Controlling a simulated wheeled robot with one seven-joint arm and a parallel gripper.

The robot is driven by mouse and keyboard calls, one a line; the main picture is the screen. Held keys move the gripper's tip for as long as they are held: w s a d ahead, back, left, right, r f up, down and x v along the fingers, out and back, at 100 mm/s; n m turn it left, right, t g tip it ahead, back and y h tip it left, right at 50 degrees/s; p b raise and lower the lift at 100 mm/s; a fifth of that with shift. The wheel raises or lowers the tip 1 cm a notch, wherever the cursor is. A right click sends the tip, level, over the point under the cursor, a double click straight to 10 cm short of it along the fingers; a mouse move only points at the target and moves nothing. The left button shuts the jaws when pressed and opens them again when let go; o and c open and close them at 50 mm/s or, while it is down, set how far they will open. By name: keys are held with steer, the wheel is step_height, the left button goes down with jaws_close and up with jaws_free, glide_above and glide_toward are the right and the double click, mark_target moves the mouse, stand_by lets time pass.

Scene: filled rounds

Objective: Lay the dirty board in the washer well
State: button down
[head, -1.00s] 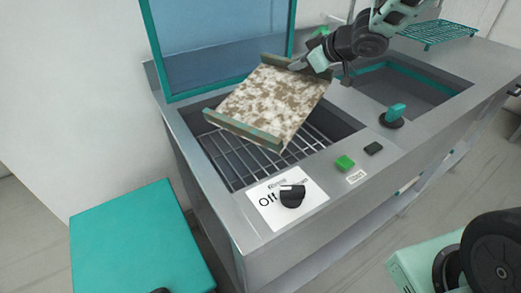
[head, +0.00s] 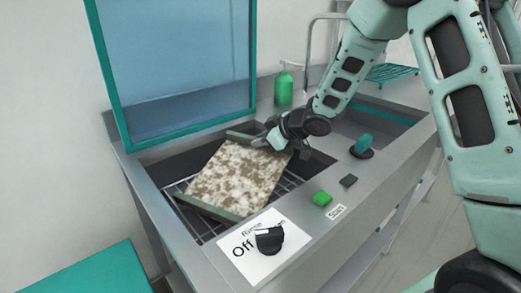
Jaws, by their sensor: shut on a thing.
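The dirty board (head: 238,178), speckled brown and white with green-edged ends, is tilted over the washer well (head: 178,162). Its near left end is low, at or just above the wire rack (head: 201,228); I cannot tell if it touches. My gripper (head: 268,141) is shut on the board's far right edge. The washer's glass lid (head: 175,70) stands open behind the well. The dial (head: 269,239) at the front points to Off. The green start button (head: 322,199) is to its right.
A green soap bottle (head: 284,85) stands behind. A teal rack (head: 392,73) lies at the back right. A teal box (head: 95,272) is at the lower left.

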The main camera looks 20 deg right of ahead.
step_height(320, 180, down, 2)
steer(key=shift+f, duration=0.1)
steer(key=c, duration=1.4)
jaws_free()
steer(key=shift+o, duration=0.2)
steer(key=shift+r, duration=0.2)
steer(key=p+v, duration=0.1)
steer(key=v, duration=1.1)
steer(key=shift+f+p, duration=0.15)
steer(key=shift+p, duration=0.15)
